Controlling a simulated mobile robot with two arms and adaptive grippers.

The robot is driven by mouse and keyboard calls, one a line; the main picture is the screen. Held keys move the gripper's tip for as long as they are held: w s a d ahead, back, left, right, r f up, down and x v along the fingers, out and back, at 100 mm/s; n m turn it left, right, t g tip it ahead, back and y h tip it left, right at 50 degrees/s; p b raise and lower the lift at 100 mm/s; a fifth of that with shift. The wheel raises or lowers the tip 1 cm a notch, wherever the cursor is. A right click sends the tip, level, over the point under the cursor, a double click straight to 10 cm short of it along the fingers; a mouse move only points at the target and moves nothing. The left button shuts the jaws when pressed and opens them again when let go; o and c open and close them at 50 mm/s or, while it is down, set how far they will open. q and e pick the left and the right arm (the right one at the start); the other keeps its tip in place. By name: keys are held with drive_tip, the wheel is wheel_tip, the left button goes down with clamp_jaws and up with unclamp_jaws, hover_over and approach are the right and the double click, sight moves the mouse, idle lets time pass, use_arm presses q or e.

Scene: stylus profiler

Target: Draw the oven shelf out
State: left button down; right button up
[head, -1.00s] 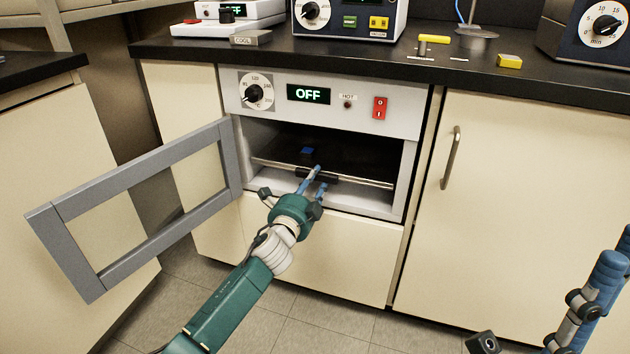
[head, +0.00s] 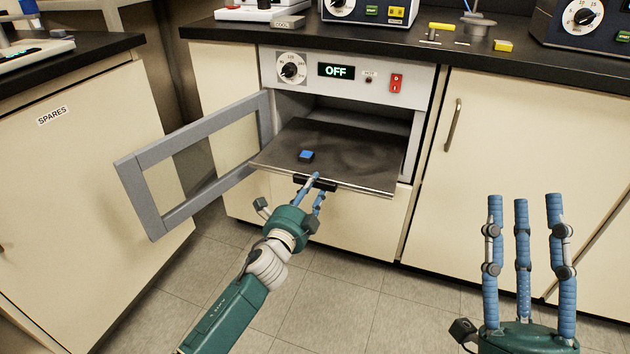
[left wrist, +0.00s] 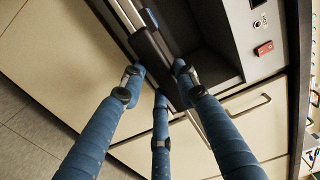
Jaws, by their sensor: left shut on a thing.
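The oven shelf (head: 350,150) is a dark flat plate with a metal front edge, and it sticks well out of the oven's opening. A small blue block (head: 306,156) lies on it, left of the middle. My left gripper (head: 317,183) is shut on the black handle (head: 322,184) at the shelf's front edge. In the left wrist view the blue fingers close around the dark handle (left wrist: 148,45). My right gripper (head: 524,200) is at the lower right, away from the oven, its fingers spread and empty.
The oven door (head: 190,170), a grey frame, stands open to the left of the shelf. The oven panel's display (head: 336,71) reads OFF, with a red switch (head: 396,83) beside it. The floor (head: 350,280) in front is clear. Cabinets stand on both sides.

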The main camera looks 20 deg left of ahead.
use_arm(q)
drive_tip(key=shift+s, duration=0.75)
drive_tip(key=shift+s+f, duration=0.1)
drive_tip(key=shift+f, duration=0.15)
use_arm(e)
drive_tip(key=shift+w+a+f+g, duration=0.1)
drive_tip(key=shift+w+f+g, duration=0.2)
drive_tip(key=shift+f, duration=0.2)
drive_tip(key=shift+w+f+g, duration=0.2)
drive_tip(key=shift+f+g, duration=0.1)
drive_tip(key=shift+f, duration=0.2)
use_arm(q)
drive_tip(key=c, duration=1.7)
unclamp_jaws()
drive_tip(key=o, duration=0.4)
drive_tip(key=shift+s, duration=0.15)
drive_tip(key=shift+s+a+r, duration=0.1)
drive_tip(key=shift+r, duration=0.05)
use_arm(e)
drive_tip(key=shift+s+r, duration=0.1)
drive_tip(key=shift+s, duration=0.05)
